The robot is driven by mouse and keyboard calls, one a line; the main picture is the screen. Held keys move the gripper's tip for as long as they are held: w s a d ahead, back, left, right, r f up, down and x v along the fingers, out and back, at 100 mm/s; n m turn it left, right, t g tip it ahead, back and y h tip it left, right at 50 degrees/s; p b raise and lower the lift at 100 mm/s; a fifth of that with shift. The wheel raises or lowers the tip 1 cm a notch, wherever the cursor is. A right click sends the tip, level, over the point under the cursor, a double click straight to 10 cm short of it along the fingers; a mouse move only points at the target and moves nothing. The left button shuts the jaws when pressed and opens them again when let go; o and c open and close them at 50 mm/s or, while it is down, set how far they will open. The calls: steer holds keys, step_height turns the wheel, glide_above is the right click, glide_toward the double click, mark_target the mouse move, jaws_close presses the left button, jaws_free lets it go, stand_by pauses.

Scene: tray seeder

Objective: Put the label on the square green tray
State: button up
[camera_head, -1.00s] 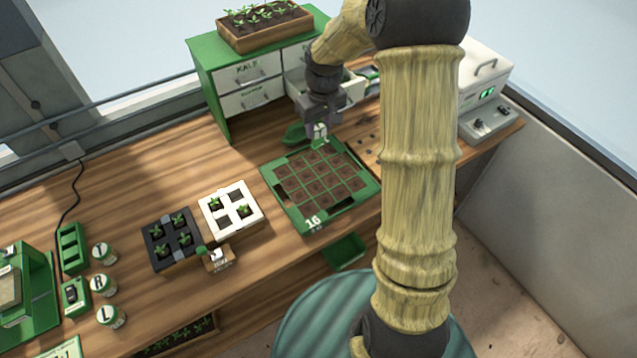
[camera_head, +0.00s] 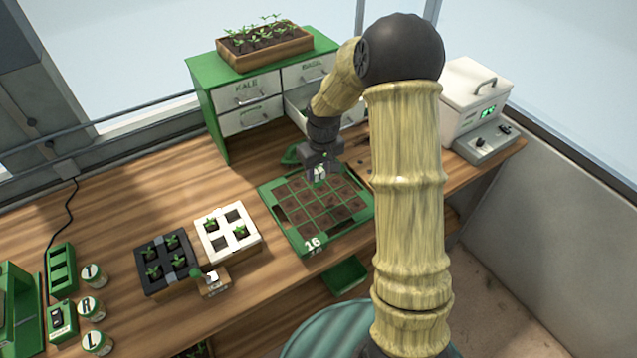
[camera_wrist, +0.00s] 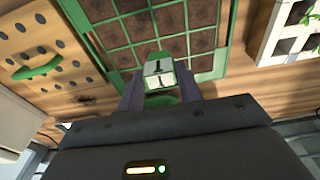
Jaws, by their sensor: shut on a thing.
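The square green tray (camera_head: 287,229) lies on the wooden bench, its cells filled with brown soil and "16" marked at its front corner. It also fills the top of the wrist view (camera_wrist: 224,45). My gripper (camera_head: 320,179) is over the back part of the tray. It is shut on the label (camera_wrist: 158,69), a small white and green piece with dark marks. In the wrist view the label sits between my two fingers (camera_wrist: 160,88). I cannot tell whether its lower edge touches the tray.
A green cabinet (camera_head: 206,100) with white drawers, one open, stands behind. A white seedling tray (camera_head: 252,252) and a black one (camera_head: 147,288) are to the left. A white machine (camera_head: 470,95) is at the right. A board with holes (camera_wrist: 62,45) lies beside the tray.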

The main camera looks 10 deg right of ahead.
mark_target(319, 179)
steer(key=shift+d+f, duration=0.1)
steer(key=shift+f, duration=0.55)
steer(key=shift+f+p, duration=0.4)
steer(key=shift+f, duration=1.5)
steer(key=shift+f, duration=0.15)
steer(key=o, duration=1)
steer(key=shift+c, duration=0.2)
